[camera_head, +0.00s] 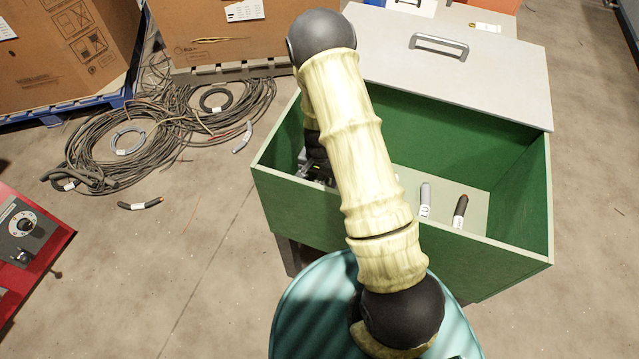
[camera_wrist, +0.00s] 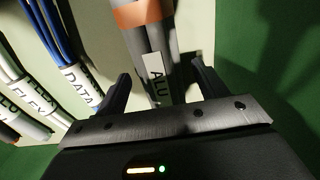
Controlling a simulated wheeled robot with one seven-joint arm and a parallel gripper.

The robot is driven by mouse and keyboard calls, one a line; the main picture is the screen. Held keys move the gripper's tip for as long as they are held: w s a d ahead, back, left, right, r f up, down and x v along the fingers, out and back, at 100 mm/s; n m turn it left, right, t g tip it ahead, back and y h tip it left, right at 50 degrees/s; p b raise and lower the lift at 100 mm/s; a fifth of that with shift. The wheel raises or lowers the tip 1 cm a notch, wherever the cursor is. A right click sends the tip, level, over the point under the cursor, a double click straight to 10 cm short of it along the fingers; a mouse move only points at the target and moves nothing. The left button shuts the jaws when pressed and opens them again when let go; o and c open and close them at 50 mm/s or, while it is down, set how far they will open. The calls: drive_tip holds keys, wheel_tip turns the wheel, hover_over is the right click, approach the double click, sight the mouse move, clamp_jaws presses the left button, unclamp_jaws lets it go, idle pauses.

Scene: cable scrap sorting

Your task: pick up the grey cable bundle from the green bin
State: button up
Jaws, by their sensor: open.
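The grey cable bundle (camera_wrist: 152,52) has an orange band and a white label reading ALU. In the wrist view it runs between the two fingers of my open gripper (camera_wrist: 164,84). Whether the fingers touch it cannot be told. In the head view my gripper (camera_head: 318,168) is down inside the left end of the green bin (camera_head: 405,243), partly hidden by my arm. The bundle with the ALU label cannot be made out there.
A blue bundle (camera_wrist: 50,35) labelled DATA and white bundles (camera_wrist: 20,85) labelled FLEX lie left of it. The green wall (camera_wrist: 275,50) is close on the right. A light bundle (camera_head: 425,198) and a dark bundle (camera_head: 460,211) lie farther right in the bin. Its grey lid (camera_head: 470,75) is behind.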

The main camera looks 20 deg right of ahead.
drive_tip(key=shift+f, duration=0.2)
drive_tip(key=shift+c, duration=0.2)
drive_tip(key=c, duration=1.4)
